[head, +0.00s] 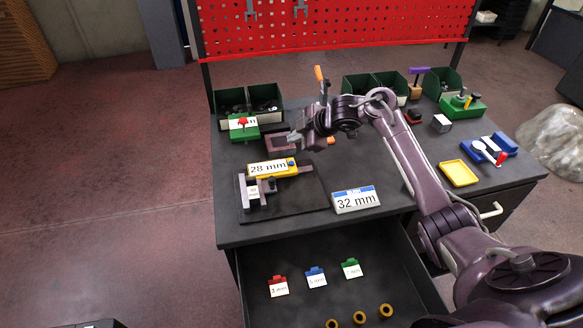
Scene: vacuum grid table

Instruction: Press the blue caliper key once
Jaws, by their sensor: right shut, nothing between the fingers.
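The caliper (262,203) lies on a dark mat on the table. Its yellow slider (263,170) carries a display reading 28 mm. The small blue key (291,163) sits at the right end of that display. My right gripper (288,139) is shut and empty, just behind the key and apart from it in the picture; its exact height above the table is hard to tell. A card (356,199) with a blue header reading 32 mm stands to the right of the caliper. My left gripper is out of view.
A green block with a red top (243,128) and dark bins (265,100) stand behind. A yellow tray (458,173) and a blue holder (490,148) are at the right. The open drawer (390,285) below holds coloured tags and brass rings.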

